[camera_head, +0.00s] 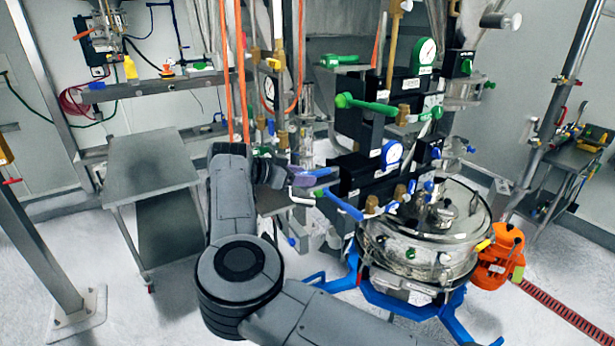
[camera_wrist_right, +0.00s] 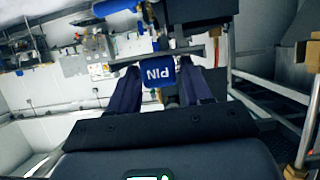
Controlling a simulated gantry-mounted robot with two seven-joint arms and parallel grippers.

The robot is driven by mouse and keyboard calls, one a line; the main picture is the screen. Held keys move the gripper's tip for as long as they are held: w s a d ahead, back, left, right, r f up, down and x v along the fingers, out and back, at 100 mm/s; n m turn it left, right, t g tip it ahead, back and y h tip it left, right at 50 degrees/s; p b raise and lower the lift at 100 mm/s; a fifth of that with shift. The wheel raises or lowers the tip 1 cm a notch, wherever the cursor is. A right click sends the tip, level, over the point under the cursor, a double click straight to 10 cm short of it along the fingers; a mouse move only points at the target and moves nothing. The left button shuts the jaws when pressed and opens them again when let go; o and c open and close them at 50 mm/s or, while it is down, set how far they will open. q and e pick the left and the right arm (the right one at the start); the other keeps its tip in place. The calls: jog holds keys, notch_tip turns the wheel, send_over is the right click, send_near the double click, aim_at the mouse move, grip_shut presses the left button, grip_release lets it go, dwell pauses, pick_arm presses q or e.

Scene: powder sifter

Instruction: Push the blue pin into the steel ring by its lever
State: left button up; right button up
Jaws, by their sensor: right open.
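My right gripper (camera_head: 306,180) shows in the middle of the head view, at the end of my grey arm, close to the left side of the valve assembly. In the right wrist view, its two dark purple fingers (camera_wrist_right: 160,88) are apart. A blue block marked PIN (camera_wrist_right: 160,72), upside down in the picture, shows between the fingertips, with a gap to at least one finger. I take it for the blue pin or its lever. A thin steel bar (camera_wrist_right: 140,58) crosses at the block's upper edge. I cannot make out the steel ring. My left gripper is in neither view.
A long blue handle (camera_head: 342,207) sticks out just below my right gripper. The steel sifter vessel (camera_head: 420,247) stands to the right. A steel table (camera_head: 150,165) stands at left.

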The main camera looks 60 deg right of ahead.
jog(key=c, duration=0.8)
jog(key=shift+r, duration=0.15)
